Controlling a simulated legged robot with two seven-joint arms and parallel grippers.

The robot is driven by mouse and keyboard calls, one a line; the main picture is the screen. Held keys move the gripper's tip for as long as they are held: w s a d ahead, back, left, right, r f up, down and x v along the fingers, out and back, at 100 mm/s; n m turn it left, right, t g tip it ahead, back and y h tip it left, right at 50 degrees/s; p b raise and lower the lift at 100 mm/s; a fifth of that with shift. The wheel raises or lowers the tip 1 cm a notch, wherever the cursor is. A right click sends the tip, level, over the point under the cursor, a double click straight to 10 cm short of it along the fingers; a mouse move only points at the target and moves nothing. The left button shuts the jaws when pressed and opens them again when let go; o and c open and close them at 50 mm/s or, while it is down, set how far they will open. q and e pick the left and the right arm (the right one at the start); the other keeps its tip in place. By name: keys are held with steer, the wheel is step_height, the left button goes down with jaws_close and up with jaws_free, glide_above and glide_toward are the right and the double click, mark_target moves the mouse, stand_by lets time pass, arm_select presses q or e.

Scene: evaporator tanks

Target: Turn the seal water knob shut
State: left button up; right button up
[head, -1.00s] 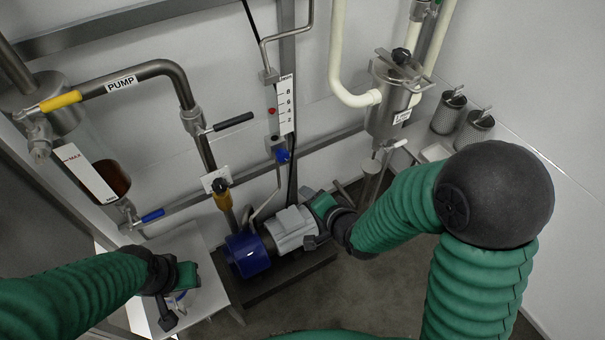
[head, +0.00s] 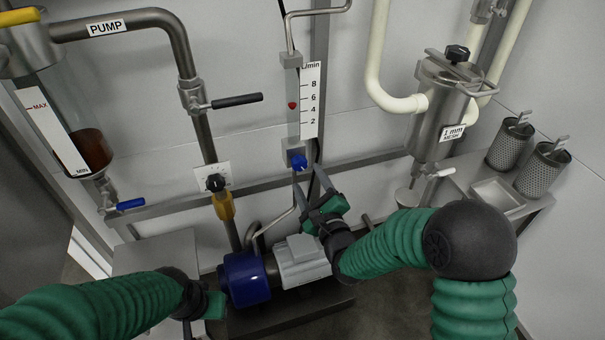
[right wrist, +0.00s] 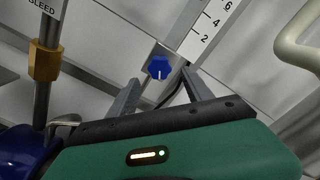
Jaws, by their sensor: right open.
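The blue seal water knob (head: 298,163) sits at the foot of the flow meter (head: 308,103), which has a red float between the 4 and 6 marks. The knob also shows in the right wrist view (right wrist: 159,67), with a white line on its face pointing down. My right gripper (head: 310,182) is open and empty, just below the knob. In the right wrist view its two fingers (right wrist: 160,78) point towards the knob, one to each side, with no contact visible. My left gripper (head: 204,303) is low at the left; its fingers cannot be made out.
A blue and grey pump (head: 272,272) stands below my right gripper. A steel strainer (head: 440,110) and cream pipes (head: 378,60) stand to the right. Two mesh baskets (head: 510,142) sit on a shelf.

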mark_target(300, 167)
steer(key=b+x, duration=0.1)
steer(key=x, duration=0.4)
steer(key=shift+w+a, duration=0.2)
steer(key=shift+w, duration=0.1)
jaws_close()
steer(key=shift+n, duration=0.3)
